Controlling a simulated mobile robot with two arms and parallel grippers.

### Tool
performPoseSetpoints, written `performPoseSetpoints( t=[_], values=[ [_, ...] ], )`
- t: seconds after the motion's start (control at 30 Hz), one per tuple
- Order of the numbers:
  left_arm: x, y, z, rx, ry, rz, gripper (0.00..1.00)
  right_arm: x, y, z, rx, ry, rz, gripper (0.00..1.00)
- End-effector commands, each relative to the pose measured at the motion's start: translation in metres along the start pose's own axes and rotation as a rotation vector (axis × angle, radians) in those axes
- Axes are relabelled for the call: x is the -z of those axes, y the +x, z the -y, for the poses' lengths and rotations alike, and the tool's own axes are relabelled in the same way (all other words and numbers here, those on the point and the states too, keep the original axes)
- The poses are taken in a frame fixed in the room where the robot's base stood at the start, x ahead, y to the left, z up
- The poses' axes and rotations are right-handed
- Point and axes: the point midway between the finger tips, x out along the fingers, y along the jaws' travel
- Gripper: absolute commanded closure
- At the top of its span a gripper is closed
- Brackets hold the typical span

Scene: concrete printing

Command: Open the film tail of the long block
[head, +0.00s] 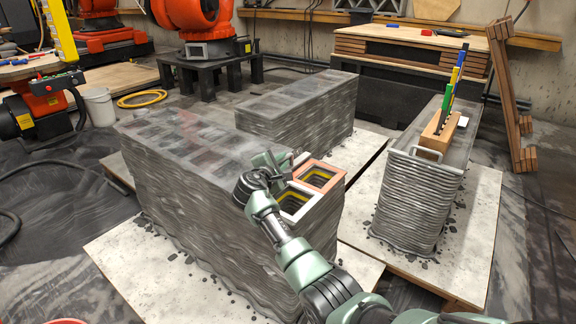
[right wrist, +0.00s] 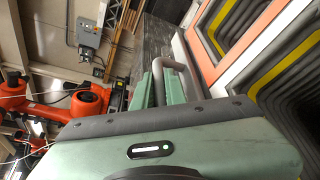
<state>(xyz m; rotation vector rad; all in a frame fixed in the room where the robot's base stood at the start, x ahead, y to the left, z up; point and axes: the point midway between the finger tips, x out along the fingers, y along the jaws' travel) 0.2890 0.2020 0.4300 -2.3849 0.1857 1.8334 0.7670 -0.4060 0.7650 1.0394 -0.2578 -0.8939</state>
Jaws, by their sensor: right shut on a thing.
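The long block (head: 215,215) is a tall grey layered printed wall. A dark, glossy, see-through film (head: 180,137) covers most of its top. At its near right end, two open cells show: one has an orange rim (head: 333,168) and one a white rim (head: 292,211), with yellow bands inside. My right gripper (head: 280,160) is over the block's top beside these cells. In the right wrist view its green fingers (right wrist: 161,84) are shut on a grey bar handle (right wrist: 182,68), beside the orange and white rims. My left gripper is not in view.
A shorter film-covered block (head: 300,105) stands behind. A narrow block (head: 415,200) at right carries a wooden holder (head: 438,132) with coloured sticks and a light handle. Orange robots, a white bucket (head: 98,107) and a wooden bench (head: 410,45) stand around. Pale boards lie underneath.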

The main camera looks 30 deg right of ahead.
Motion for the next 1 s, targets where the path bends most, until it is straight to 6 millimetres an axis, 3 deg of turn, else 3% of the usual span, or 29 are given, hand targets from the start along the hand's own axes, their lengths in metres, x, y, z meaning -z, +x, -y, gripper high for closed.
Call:
performPoseSetpoints(
  t=[0.43,0.47,0.5,0.53,0.93,1.0],
  values=[
    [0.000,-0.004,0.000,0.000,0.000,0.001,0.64,0.005,0.000,-0.002,0.000,0.000,-0.005,1.00],
    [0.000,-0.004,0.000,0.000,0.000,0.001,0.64,0.005,0.000,-0.002,0.000,0.000,-0.005,0.82],
    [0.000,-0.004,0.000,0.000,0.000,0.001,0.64,0.005,0.000,-0.002,0.000,0.000,-0.005,0.71],
    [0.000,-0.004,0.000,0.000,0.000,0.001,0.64,0.005,0.000,-0.002,0.000,-0.001,-0.004,0.66],
    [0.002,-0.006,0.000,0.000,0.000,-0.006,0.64,0.004,-0.005,-0.002,0.000,-0.002,-0.002,0.66],
    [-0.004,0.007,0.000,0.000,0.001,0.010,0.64,0.004,-0.013,-0.003,-0.001,-0.001,-0.003,0.66]
  ],
)
